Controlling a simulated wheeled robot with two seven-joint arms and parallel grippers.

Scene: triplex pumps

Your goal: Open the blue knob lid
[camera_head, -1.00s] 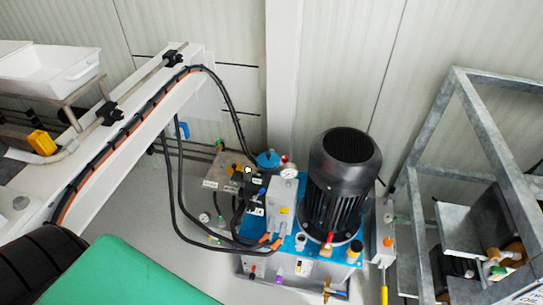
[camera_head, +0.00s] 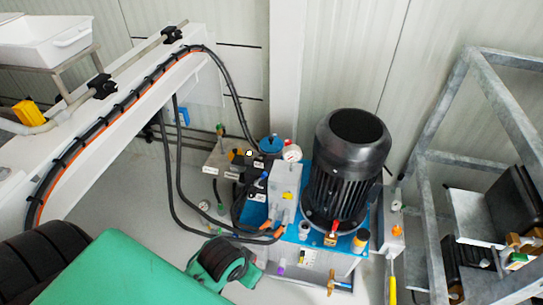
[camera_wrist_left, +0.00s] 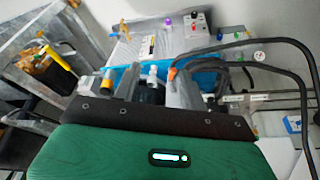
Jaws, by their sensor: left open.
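The blue knob lid (camera_head: 271,145) is a round blue cap at the back left corner of the blue-topped pump unit (camera_head: 290,229), beside the pressure gauge. It sits on the unit. I cannot pick it out in the left wrist view. My left gripper (camera_head: 223,260) is in front of and below the lid in the head view, apart from it, green and black. It is open and empty; its fingertips are not clearly seen. Its green and dark body (camera_wrist_left: 150,120) fills the bottom of the left wrist view. My right gripper is not in view.
A tall black motor (camera_head: 346,170) stands right of the lid. Black hoses (camera_head: 174,165) loop along the left. A white beam (camera_head: 130,125) rises at the left, and a grey metal frame (camera_head: 440,115) stands at the right. Grey floor shows between beam and pump.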

